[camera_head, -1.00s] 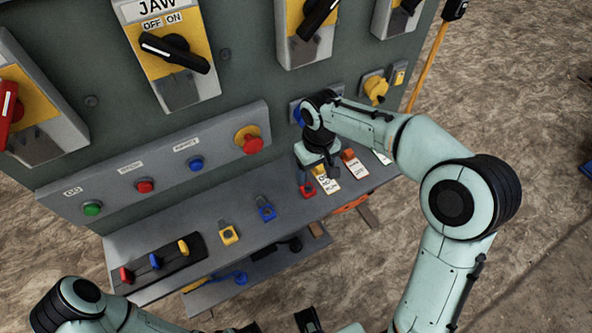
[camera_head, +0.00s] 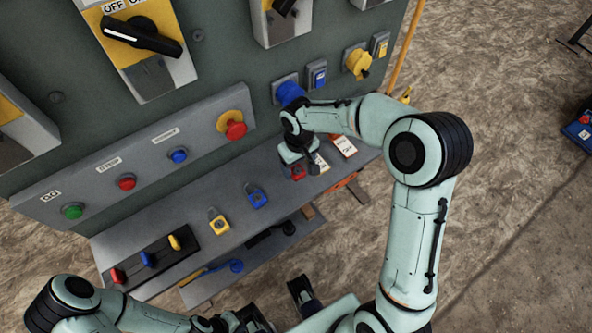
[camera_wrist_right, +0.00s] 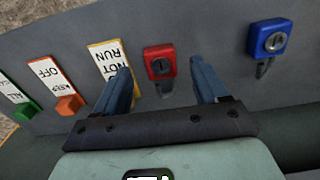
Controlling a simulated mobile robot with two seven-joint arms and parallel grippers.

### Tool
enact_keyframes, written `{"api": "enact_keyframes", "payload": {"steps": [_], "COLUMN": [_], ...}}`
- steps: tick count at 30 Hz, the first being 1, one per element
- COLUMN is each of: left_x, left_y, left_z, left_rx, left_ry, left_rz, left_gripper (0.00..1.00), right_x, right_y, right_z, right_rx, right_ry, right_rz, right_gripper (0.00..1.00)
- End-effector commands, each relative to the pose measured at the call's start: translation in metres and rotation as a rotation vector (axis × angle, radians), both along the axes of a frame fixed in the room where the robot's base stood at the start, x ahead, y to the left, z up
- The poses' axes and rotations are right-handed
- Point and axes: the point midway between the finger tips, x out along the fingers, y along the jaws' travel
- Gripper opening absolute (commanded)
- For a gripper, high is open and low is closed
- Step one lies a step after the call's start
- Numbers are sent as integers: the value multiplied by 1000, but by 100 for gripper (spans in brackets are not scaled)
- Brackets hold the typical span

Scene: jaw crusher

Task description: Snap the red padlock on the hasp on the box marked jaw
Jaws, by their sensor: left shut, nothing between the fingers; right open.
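The red padlock (camera_head: 297,172) lies on the grey shelf in the head view, partly hidden by my right gripper (camera_head: 306,163). In the right wrist view the red padlock (camera_wrist_right: 160,61) shows between the two fingertips of my right gripper (camera_wrist_right: 161,72), which is open, with gaps on both sides; the shackle points toward the gripper. The box marked jaw (camera_head: 160,78) is at upper left, yellow and grey with a black handle (camera_head: 140,33); its name is cut off now. A dark grey hasp plate (camera_head: 152,79) is below the handle. My left gripper (camera_head: 226,322) is shut and empty at the bottom edge.
A blue padlock (camera_head: 256,195) and a yellow padlock (camera_head: 218,222) lie along the shelf (camera_head: 185,225). Tags, including a white one (camera_head: 343,145), lie right of the red padlock. A button panel (camera_head: 100,178) juts out behind the shelf.

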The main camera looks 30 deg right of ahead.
Motion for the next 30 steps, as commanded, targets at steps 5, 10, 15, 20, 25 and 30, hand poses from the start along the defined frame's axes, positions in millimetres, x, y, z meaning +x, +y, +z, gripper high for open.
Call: {"api": "enact_keyframes", "payload": {"steps": [5, 10, 15, 20, 25, 30], "left_x": [0, 1, 1, 1, 1, 1], "left_y": [0, 0, 0, 0, 0, 0], "left_z": [-2, -2, -2, -2, -2, -2], "left_rx": [1, 0, 0, 0, 0, 0], "left_ry": [-2, -3, -3, -3, -3, -3], "left_rz": [1, 1, 1, 1, 1, 1], "left_gripper": [0, 0, 0, 0, 0, 0], "right_x": [0, 0, 0, 0, 0, 0], "right_y": [1, 0, 0, 0, 0, 0], "right_z": [-24, -27, -27, -26, -26, -23], "right_rx": [0, 0, 0, 0, 0, 0], "right_ry": [2, 0, 0, 0, -1, -2], "right_rz": [2, 1, 1, 1, 1, 1], "right_gripper": [72, 72, 53, 10, 10, 10]}}
